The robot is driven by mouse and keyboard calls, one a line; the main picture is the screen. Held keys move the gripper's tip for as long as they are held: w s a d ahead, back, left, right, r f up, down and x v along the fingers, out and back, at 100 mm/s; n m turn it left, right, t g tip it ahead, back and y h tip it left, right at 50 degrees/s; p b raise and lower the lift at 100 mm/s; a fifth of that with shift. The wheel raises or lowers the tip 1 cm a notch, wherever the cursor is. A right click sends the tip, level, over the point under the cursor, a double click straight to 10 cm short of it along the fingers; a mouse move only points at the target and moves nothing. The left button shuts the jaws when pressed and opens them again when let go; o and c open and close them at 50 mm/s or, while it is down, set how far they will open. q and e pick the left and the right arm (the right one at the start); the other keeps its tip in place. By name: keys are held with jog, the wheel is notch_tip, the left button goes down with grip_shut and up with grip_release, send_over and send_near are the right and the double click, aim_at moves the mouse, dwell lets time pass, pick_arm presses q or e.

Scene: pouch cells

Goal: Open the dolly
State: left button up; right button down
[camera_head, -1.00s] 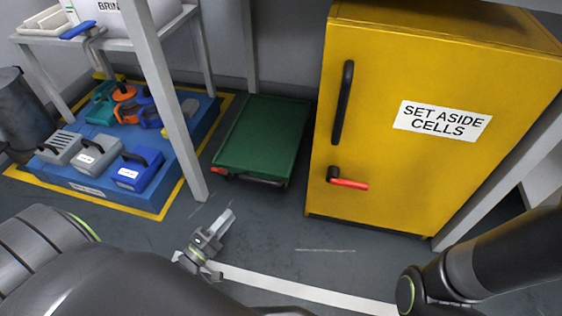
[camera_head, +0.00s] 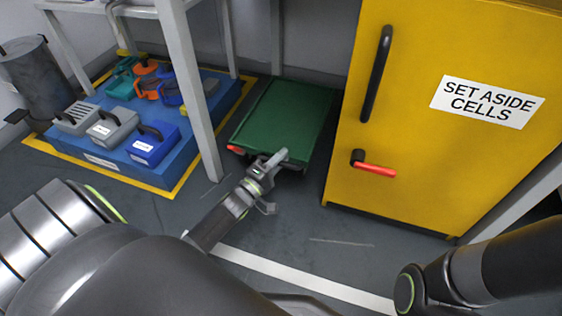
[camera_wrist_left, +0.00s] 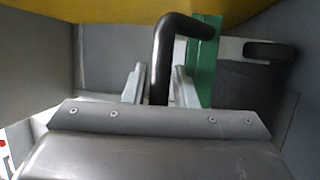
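The dolly (camera_head: 285,110) is a low green flat platform on the floor between the shelf post and the yellow cabinet. A red piece (camera_head: 236,150) shows at its front left corner. My left gripper (camera_head: 277,158) is at the dolly's front edge. In the left wrist view its two fingers (camera_wrist_left: 158,86) are apart, with a black bent bar (camera_wrist_left: 163,55) between them. A gap shows on the bar's left side; I cannot tell whether the right finger touches it. Green dolly surface (camera_wrist_left: 203,65) shows behind the right finger. My right gripper is out of view.
The yellow cabinet (camera_head: 420,150) stands right of the dolly, with a black handle and a red lever. A grey post (camera_head: 200,110) stands to the left, before a blue platform (camera_head: 95,150) holding several cases. Open floor (camera_head: 310,215) lies in front.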

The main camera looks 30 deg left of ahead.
pick_arm(q)
jog(key=shift+w, duration=0.15)
jog(key=shift+c, duration=0.5)
grip_shut()
